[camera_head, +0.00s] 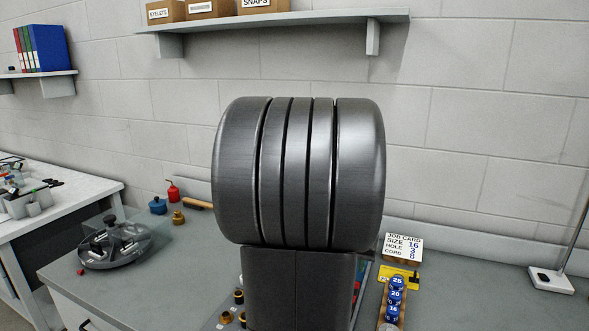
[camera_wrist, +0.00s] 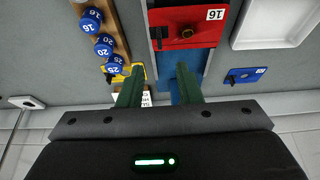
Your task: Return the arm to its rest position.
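My gripper (camera_wrist: 159,88) shows in the wrist view, with two green fingers spread apart and nothing held between them. It hangs above the grey bench (camera_wrist: 75,62), over a blue strip beside a red block marked 16 (camera_wrist: 188,27). I cannot tell how high above these it is. In the head view my dark grey arm fills the middle and hides part of the bench and wall; my gripper does not show there.
A wooden rack (camera_wrist: 117,27) holds blue numbered knobs; it also shows in the head view (camera_head: 387,325). A white tray (camera_wrist: 236,38) and small blue plate (camera_wrist: 244,76) lie nearby. A job card (camera_head: 403,246), round grey fixture (camera_head: 115,245) and wall shelf (camera_head: 290,20) surround my arm.

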